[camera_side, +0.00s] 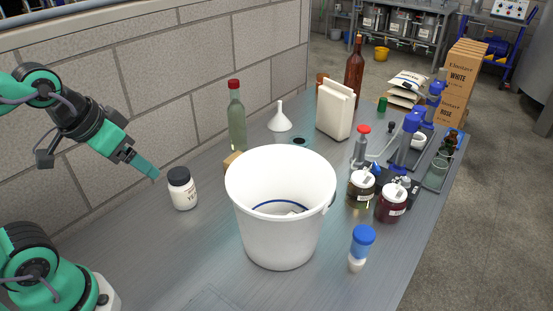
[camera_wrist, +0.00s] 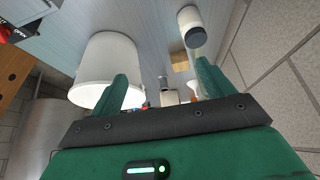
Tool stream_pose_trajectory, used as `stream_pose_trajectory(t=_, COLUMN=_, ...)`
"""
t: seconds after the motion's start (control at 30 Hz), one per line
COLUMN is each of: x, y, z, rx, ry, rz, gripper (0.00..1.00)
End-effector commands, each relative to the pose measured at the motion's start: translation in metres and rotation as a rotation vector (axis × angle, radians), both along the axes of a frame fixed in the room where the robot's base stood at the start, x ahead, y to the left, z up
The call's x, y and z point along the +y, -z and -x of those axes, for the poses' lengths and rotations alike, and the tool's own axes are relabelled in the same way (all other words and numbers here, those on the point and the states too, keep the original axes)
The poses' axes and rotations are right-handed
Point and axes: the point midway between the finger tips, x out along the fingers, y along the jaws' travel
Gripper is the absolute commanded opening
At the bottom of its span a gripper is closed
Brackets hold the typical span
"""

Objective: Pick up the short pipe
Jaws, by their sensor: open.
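I cannot make out a short pipe for certain in either view. A large white bucket (camera_side: 280,235) stands upright on the metal bench, with a blue curved line and a small pale item partly showing inside; its near wall hides the bottom. My gripper (camera_side: 155,176) is in the air left of the bucket, close to a white jar (camera_side: 183,195) with a dark lid. In the wrist view my gripper (camera_wrist: 162,68) has its two green fingers apart with nothing held between them. The bucket (camera_wrist: 105,62) shows at left there and the jar (camera_wrist: 190,24) at the top.
A tan block (camera_side: 231,160) sits partly hidden behind the bucket. A green bottle (camera_side: 236,118), a white funnel (camera_side: 280,118) and a cream box (camera_side: 335,110) stand behind. Lidded jars (camera_side: 391,203) and a blue-capped bottle (camera_side: 361,245) are at right. The front left bench is clear.

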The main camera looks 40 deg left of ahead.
Motion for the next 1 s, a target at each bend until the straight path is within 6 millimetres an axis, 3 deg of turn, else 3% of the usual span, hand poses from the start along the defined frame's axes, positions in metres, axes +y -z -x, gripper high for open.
stream_pose_trajectory(t=0.17, x=-0.001, y=-0.006, z=-0.011, rx=0.003, ry=0.012, rz=-0.005, gripper=0.81)
stream_pose_trajectory(t=0.37, x=-0.002, y=-0.019, z=-0.042, rx=0.007, ry=0.042, rz=-0.018, gripper=0.81)
stream_pose_trajectory(t=0.7, x=-0.006, y=-0.035, z=-0.118, rx=0.015, ry=0.111, rz=-0.049, gripper=0.81)
stream_pose_trajectory(t=1.0, x=-0.012, y=-0.033, z=-0.189, rx=0.021, ry=0.174, rz=-0.076, gripper=0.81)
